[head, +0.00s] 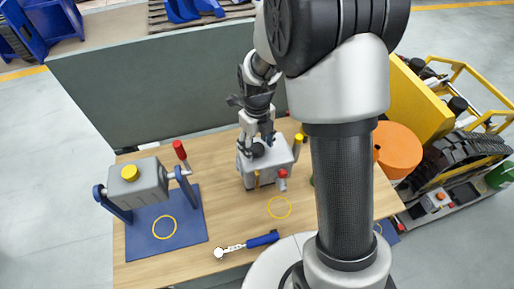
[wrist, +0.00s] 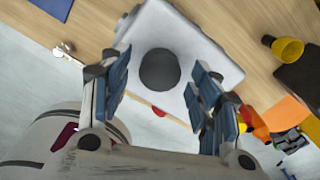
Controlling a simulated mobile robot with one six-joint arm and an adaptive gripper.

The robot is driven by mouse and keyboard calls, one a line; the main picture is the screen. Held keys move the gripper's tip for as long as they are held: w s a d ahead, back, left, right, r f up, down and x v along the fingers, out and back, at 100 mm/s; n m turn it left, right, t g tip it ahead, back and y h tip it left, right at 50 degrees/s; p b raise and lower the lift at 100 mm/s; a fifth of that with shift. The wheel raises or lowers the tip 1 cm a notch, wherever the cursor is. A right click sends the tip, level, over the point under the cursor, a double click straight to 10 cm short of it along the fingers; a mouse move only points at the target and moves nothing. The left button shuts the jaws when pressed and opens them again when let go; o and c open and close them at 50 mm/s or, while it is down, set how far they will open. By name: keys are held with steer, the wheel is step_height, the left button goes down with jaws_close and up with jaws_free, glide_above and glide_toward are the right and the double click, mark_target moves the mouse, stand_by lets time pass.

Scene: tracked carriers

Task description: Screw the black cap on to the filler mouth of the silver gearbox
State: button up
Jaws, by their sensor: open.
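The silver gearbox (head: 279,159) stands on the wooden table, below my gripper (head: 258,139). In the wrist view its pale top (wrist: 203,45) fills the upper middle. The black cap (wrist: 160,69) shows there as a dark round disc over the gearbox top. In the head view the cap (head: 258,150) is partly hidden by my fingers. My gripper is open, with one finger on each side of the cap and visible gaps between. The filler mouth is not visible, and I cannot tell whether the cap is seated on it.
A grey box with a yellow cap (head: 138,184) hangs in a blue stand on a blue mat (head: 196,225) at left. A blue-handled tool (head: 262,240) lies at the table front. An orange rounded object (head: 397,148) and a yellow machine stand at right.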

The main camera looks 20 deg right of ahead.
steer(key=n, duration=1.3)
steer(key=shift+n, duration=0.3)
steer(key=n, duration=0.7)
steer(key=shift+n, duration=0.3)
steer(key=n, duration=0.7)
steer(key=c, duration=0.9)
steer(key=m, duration=0.6)
steer(key=shift+m, duration=0.3)
steer(key=m, duration=0.3)
